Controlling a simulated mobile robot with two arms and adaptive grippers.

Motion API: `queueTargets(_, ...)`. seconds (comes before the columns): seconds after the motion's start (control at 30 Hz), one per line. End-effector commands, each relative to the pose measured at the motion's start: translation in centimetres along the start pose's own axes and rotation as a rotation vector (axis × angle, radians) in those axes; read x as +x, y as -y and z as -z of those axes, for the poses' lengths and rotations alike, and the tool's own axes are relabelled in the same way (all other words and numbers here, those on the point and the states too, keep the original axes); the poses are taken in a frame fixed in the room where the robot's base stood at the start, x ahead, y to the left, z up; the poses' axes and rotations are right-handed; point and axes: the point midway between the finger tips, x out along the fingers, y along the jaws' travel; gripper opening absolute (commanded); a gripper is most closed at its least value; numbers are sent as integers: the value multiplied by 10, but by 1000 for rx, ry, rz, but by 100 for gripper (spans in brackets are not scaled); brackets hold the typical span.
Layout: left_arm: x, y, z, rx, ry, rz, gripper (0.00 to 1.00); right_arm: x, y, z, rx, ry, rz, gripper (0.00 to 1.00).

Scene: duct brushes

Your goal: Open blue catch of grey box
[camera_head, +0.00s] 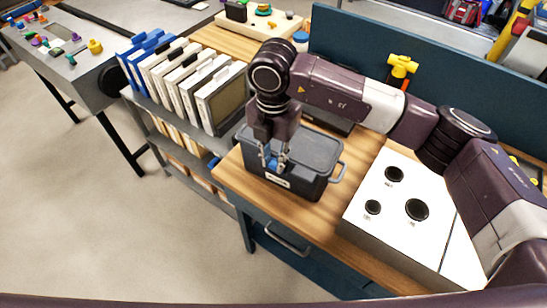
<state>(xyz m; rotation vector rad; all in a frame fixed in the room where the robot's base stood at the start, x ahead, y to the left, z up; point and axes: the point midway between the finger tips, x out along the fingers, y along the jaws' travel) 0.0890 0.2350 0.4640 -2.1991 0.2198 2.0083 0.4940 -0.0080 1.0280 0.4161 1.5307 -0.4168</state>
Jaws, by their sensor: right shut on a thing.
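The grey box (308,157) stands closed, with its lid on, at the front left corner of the wooden workbench. A small blue catch (272,164) shows on its front side, partly covered by my gripper. My right gripper (274,160) reaches down over the front of the box from above and is shut on the blue catch. The arm hides the box's back left part. A handle sits on the box's right side. My left gripper is not in view.
A white panel box (393,222) with black round knobs stands right of the grey box. A rack of white and blue binders (190,80) stands to the left. A dark blue divider (350,45) runs behind. A grey table (70,60) with small coloured parts is at far left.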

Motion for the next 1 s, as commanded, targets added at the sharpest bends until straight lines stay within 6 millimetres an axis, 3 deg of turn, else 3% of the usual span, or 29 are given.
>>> queueTargets(0.37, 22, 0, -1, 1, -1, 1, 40, 6, -1, 8, -8, 97, 0, 0)
queueTargets(0.73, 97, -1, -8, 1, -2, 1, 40, 22, -2, 26, -11, 388, -5, 0)
queueTargets(1.0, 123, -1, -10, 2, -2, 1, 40, 23, -2, 36, -6, 588, -4, 0)
